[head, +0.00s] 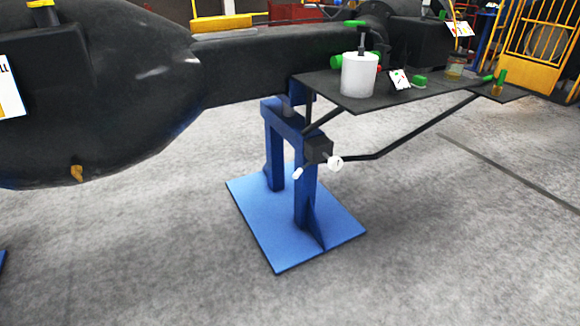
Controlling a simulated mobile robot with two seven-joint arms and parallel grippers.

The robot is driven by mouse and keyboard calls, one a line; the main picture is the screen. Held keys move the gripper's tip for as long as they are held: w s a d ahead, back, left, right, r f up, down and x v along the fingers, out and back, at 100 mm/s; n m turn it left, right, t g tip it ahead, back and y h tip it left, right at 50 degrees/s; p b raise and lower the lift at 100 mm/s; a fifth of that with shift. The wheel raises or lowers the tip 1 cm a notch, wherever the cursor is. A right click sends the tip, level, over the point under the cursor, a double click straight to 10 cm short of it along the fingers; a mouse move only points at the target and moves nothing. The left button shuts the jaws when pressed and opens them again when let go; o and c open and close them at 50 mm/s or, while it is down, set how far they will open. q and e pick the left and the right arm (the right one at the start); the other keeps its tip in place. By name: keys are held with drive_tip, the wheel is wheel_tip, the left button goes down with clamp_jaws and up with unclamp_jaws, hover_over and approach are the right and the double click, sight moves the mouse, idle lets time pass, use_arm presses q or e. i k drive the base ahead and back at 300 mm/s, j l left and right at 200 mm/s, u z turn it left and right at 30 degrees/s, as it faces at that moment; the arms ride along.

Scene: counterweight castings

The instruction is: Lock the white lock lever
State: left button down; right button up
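A black lock block (318,149) sits on the upright of a blue stand. A short white lever tip (297,174) sticks out at its lower left, pointing down and to the left. A round white knob (336,163) shows at its right side. I cannot tell from this view whether the tip and the knob belong to one lever, or whether the lock is engaged. Neither of my grippers is in view.
The blue stand (320,232) has a wide floor plate. A dark shelf (425,91) carries a white cylinder (359,76) and small green items. A bent black rod (414,130) runs below it. A large black casting (110,90) fills the left. Grey floor is clear in front.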

sight(298, 172)
drive_tip(key=i+j+z, duration=0.2)
drive_tip(key=i, duration=0.35)
drive_tip(key=i+j+z, duration=0.15)
drive_tip(key=i, duration=0.4)
drive_tip(key=i+j+z, duration=0.2)
drive_tip(key=i+j, duration=0.15)
drive_tip(key=i, duration=0.15)
drive_tip(key=i+j+z, duration=0.2)
drive_tip(key=i+j, duration=0.15)
drive_tip(key=i, duration=0.15)
